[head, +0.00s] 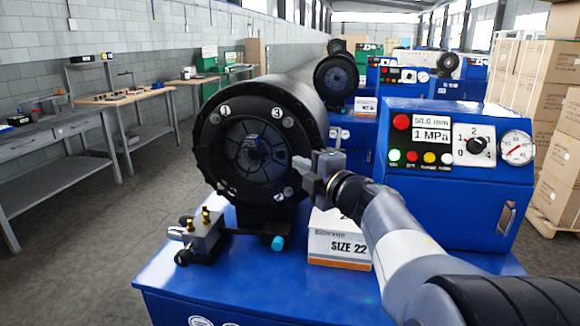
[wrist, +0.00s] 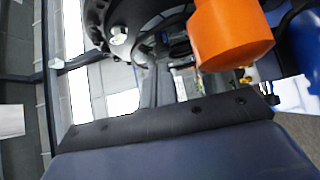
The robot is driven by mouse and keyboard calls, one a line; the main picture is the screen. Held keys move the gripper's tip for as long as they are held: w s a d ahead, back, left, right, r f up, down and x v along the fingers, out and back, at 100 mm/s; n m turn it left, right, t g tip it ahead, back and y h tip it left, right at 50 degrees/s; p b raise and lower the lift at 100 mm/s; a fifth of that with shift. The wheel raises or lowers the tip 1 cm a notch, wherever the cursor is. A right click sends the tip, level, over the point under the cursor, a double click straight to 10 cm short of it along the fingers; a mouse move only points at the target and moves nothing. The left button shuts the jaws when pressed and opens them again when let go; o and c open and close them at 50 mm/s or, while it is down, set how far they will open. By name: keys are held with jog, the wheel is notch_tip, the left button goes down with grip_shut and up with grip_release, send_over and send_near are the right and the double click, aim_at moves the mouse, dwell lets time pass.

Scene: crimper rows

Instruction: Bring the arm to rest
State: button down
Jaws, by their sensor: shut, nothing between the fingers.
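My arm reaches in from the lower right of the head view. My gripper (head: 301,168) is shut and empty, at the right edge of the round black crimper head (head: 255,150). Whether it touches the crimper face cannot be told. Below the gripper stands a white box marked SIZE 22 (head: 340,246), partly hidden by my arm. The wrist view is tilted and shows part of a dark round machine body (wrist: 120,38) at the top. An orange rounded piece (wrist: 232,35) is close to the wrist camera; I cannot tell what it belongs to.
A blue control cabinet (head: 470,210) with gauge, dial and lit buttons stands right of my arm. A brass-fitted block (head: 203,234) sits on the blue bench at left. More crimpers (head: 336,78) stand behind. Stacked cartons (head: 560,150) are at right, workbenches (head: 130,98) at left.

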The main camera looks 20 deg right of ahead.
jog(key=d, duration=0.6)
jog(key=shift+s, duration=0.4)
